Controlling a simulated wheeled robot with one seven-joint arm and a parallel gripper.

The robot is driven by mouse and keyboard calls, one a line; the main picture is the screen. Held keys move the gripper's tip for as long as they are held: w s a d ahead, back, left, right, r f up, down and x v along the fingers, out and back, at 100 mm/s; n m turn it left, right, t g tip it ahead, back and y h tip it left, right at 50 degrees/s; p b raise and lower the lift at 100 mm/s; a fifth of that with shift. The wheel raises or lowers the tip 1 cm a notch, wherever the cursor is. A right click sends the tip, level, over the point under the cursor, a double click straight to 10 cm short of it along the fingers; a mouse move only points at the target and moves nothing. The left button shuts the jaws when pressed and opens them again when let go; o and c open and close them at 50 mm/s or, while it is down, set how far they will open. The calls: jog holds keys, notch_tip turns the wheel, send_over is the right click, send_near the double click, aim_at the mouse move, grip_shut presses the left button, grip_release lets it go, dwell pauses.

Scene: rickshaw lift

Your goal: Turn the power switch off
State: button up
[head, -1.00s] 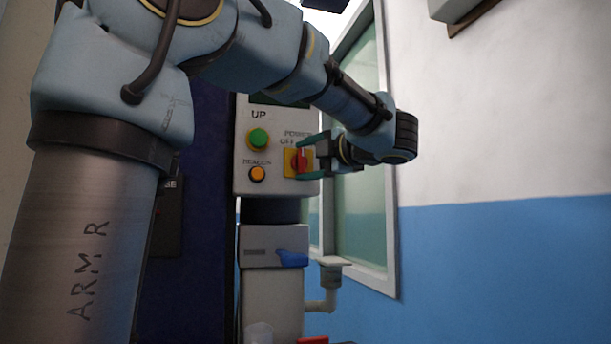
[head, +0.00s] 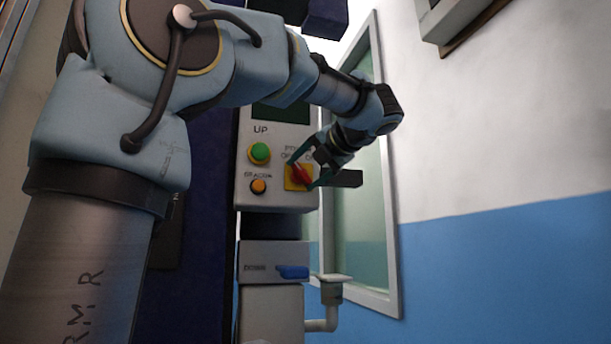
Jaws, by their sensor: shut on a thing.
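The power switch is a red rotary knob (head: 300,174) on a yellow square plate (head: 291,184), at the lower right of a grey control panel (head: 277,199). The knob is tilted, its upper end leaning to the left. My gripper (head: 304,169) comes in from the right with its dark green fingers on either side of the knob, shut on it. The lettering above the plate is partly hidden by the fingers.
The panel also carries a green button (head: 259,153) marked UP and an orange button (head: 258,186) left of the switch. A blue handle (head: 293,272) sits on a box below. A window (head: 368,230) stands to the right.

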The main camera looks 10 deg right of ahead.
jog(key=shift+f, duration=0.1)
dwell(0.4)
jog(key=o, duration=1.2)
jog(key=shift+o, duration=0.2)
jog(key=v, duration=1)
jog(key=shift+s+d, duration=0.15)
jog(key=shift+s, duration=0.2)
